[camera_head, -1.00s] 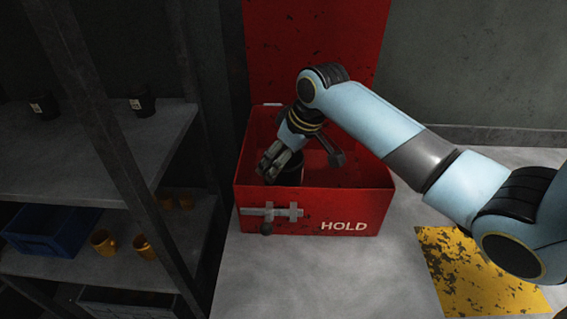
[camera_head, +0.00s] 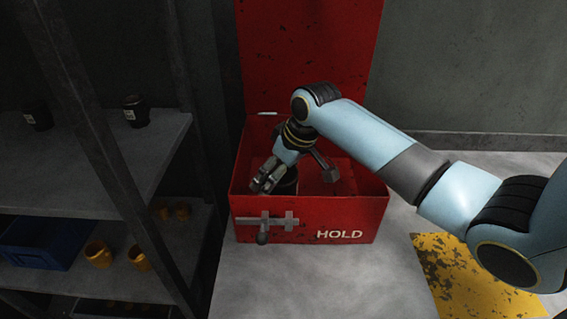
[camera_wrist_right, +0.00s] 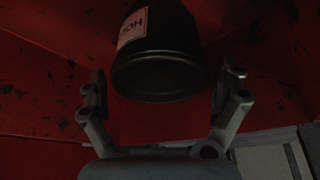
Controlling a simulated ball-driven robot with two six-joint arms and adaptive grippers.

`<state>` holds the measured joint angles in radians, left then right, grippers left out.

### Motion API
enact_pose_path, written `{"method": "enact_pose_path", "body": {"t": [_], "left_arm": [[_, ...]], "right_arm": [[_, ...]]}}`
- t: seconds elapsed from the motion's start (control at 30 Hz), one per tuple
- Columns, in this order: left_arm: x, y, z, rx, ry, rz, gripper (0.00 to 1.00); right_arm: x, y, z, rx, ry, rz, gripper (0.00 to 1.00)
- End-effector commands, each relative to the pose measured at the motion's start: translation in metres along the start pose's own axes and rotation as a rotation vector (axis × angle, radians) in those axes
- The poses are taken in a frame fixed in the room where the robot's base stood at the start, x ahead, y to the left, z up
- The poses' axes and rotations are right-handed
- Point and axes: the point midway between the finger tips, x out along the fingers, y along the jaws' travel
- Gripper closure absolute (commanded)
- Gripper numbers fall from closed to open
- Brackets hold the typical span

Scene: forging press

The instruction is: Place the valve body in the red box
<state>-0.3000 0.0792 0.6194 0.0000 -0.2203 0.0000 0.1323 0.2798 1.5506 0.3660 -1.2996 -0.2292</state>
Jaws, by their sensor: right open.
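The red box (camera_head: 355,217) stands with its lid raised and the word HOLD on its front. The valve body (camera_head: 289,185), dark and cup-shaped, is inside the box near its front left; my gripper partly hides it. My right gripper (camera_head: 264,181) reaches down into the box beside the valve body. In the wrist view its open fingers (camera_wrist_right: 166,82) stand either side of the valve body with gaps between. My left gripper is not in view.
A metal shelf (camera_head: 95,165) stands left of the box, with dark cups (camera_head: 136,112), orange cups (camera_head: 98,254) and a blue bin (camera_head: 38,245). A latch (camera_head: 265,223) sticks out of the box front. A worn yellow patch (camera_head: 450,275) marks the floor at right.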

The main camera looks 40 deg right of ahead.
Motion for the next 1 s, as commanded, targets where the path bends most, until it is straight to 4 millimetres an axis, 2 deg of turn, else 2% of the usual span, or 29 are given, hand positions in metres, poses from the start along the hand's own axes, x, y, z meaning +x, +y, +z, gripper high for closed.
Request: {"method": "enact_pose_path", "body": {"t": [0.4,0.5,0.7,1.0], "left_arm": [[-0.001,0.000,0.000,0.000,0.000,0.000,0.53],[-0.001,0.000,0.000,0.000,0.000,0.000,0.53],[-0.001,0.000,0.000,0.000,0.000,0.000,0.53],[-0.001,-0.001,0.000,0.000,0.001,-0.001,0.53]], "right_arm": [[-0.085,0.001,-0.001,-0.004,0.003,0.003,0.00],[-0.101,0.001,-0.001,-0.002,0.002,0.002,0.00],[-0.116,0.000,0.000,-0.001,0.001,0.000,0.00],[-0.117,0.000,0.000,0.000,0.000,0.000,0.00]]}}
